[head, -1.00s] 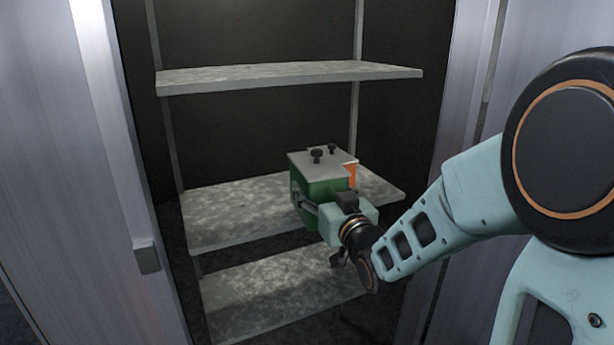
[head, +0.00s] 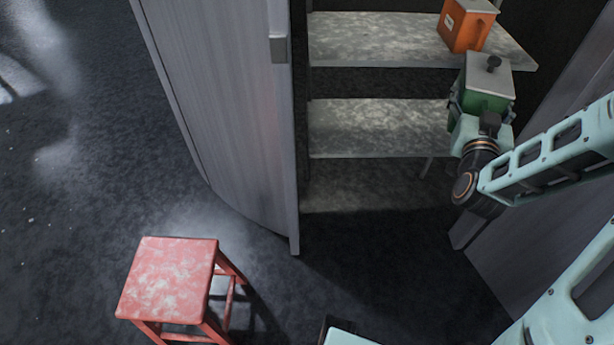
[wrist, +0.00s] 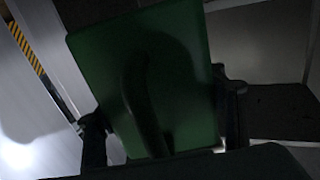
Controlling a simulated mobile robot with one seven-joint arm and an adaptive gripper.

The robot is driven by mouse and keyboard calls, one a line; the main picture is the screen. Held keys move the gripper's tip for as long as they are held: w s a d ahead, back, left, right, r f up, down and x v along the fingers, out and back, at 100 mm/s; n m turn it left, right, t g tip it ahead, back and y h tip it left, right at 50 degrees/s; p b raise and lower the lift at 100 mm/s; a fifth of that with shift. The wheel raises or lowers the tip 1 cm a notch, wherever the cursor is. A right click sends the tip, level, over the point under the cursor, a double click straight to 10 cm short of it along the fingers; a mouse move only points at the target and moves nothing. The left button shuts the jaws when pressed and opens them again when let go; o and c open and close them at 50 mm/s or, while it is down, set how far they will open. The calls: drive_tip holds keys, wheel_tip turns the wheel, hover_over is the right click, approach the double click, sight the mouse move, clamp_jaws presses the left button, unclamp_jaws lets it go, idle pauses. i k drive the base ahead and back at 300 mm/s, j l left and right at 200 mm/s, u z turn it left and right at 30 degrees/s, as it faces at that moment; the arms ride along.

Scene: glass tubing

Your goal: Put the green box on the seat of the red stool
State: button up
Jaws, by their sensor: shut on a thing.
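The green box (head: 486,82) has a grey lid with a dark knob and is upright in front of the cabinet shelves in the head view. My gripper (head: 482,112) is shut on it from the near side. In the wrist view the green box (wrist: 150,80) fills the middle, with a dark finger on each side of it. The red stool (head: 168,280) stands on the floor at the lower left of the head view, well away from the box. Its worn square seat is bare. Its lower legs are cut off by the picture edge.
An orange box (head: 465,25) with a grey lid stands on a cabinet shelf (head: 375,40) behind the green box. An open cabinet door (head: 235,110) stands between the shelves and the floor at left. The dark floor (head: 90,190) around the stool is clear.

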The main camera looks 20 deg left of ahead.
sight(175, 286)
drive_tip(key=k+l, duration=0.1)
drive_tip(key=k, duration=0.25)
drive_tip(key=u, duration=2.85)
